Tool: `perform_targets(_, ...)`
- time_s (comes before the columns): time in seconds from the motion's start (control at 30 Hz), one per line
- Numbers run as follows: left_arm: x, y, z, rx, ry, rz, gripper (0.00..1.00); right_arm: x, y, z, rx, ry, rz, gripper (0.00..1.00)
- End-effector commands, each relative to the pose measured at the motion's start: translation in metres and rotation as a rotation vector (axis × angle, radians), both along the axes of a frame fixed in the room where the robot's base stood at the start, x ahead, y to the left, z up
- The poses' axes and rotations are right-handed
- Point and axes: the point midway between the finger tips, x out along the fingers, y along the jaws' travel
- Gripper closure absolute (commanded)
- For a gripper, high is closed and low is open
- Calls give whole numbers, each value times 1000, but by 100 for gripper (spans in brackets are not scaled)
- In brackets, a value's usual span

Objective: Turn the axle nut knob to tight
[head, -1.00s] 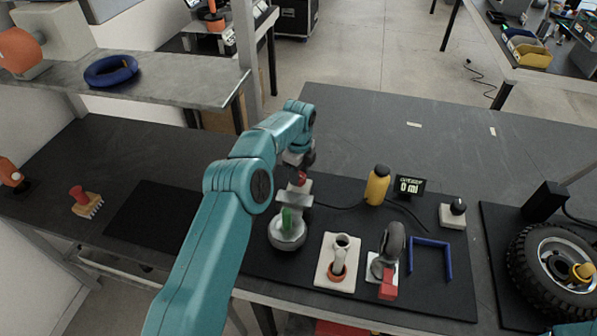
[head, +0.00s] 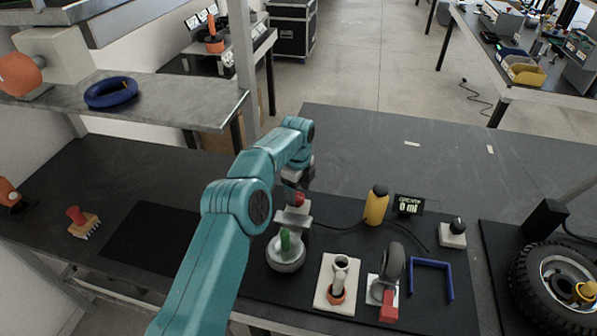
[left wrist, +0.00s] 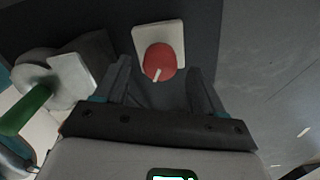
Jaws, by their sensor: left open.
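A red round knob on a white square base (left wrist: 147,32) shows in the left wrist view; the red knob (left wrist: 165,62) carries a short white pointer line toward the gripper. I read no tight mark on it. In the head view the red knob (head: 299,199) is partly hidden under my left gripper (head: 297,186). In the left wrist view my left gripper (left wrist: 160,85) is open, its dark fingers on either side of the knob's near edge. I cannot tell whether they touch it. My right gripper is not in view.
A grey round part with a green handle (head: 285,240) stands close beside the knob. A yellow bottle (head: 376,206), a small display (head: 408,205), a black knob on a white base (head: 456,229), a blue bracket (head: 432,264) and a wheel (head: 520,290) are to the right. The rear bench is clear.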

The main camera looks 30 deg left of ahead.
Motion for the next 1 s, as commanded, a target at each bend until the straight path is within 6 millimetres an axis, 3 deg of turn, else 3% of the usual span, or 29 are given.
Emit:
perform_targets(0.23,1,-1,68,0,-4,-1,31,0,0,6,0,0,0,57)
perform_targets(0.4,1,-1,118,-1,0,-1,31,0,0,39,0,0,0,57)
perform_targets(0.47,1,-2,128,-2,2,-2,31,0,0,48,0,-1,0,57)
perform_targets(0.7,0,-2,145,-2,4,-3,31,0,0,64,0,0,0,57)
perform_targets(1.0,1,-2,144,-2,4,-2,31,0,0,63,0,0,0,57)
